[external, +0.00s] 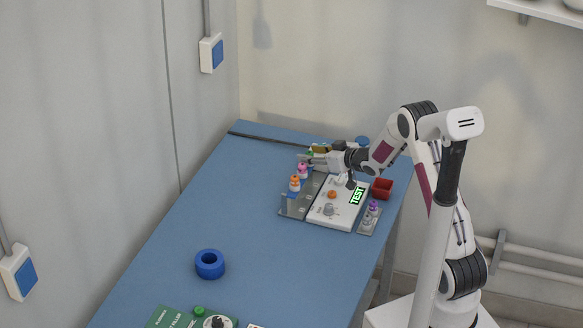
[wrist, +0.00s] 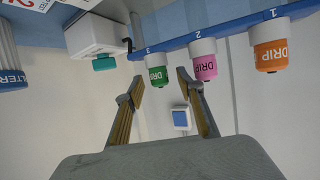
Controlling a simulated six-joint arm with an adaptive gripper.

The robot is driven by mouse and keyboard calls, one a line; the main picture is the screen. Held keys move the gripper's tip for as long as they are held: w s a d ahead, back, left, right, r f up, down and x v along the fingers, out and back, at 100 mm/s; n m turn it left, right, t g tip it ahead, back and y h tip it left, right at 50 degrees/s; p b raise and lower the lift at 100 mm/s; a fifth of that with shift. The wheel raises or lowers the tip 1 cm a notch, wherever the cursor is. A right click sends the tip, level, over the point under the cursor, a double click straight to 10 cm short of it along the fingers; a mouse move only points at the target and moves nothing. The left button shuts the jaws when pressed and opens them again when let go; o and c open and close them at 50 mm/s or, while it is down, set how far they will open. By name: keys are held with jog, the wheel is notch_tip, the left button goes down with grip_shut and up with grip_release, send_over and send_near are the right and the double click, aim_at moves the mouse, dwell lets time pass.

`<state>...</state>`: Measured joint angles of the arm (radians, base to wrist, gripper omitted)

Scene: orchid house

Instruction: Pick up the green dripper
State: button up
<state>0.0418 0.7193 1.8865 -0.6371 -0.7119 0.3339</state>
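The green dripper (wrist: 156,76) hangs in the picture at position 3 of the blue rack (wrist: 175,40) in the wrist view, which looks upside down. It has a green body marked DRIP and a white end. My gripper (wrist: 161,82) is open, and in that view the dripper shows between its two fingertips; whether they touch it I cannot tell. In the external view my gripper (external: 312,158) is at the far end of the rack, and only a bit of green shows there. The pink dripper (wrist: 203,64) is beside it at position 2.
The orange dripper (wrist: 270,55) is at position 1. A white TEST panel (external: 322,215) lies right of the rack, with a purple dripper (external: 373,206) and a red bin (external: 382,189) beyond. A blue ring (external: 209,264) stands nearer. The blue table's left middle is clear.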

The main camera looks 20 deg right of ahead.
jog(key=shift+w+a+f, duration=0.2)
jog(key=shift+w+a, duration=0.05)
jog(key=shift+w, duration=0.3)
jog(key=c, duration=0.9)
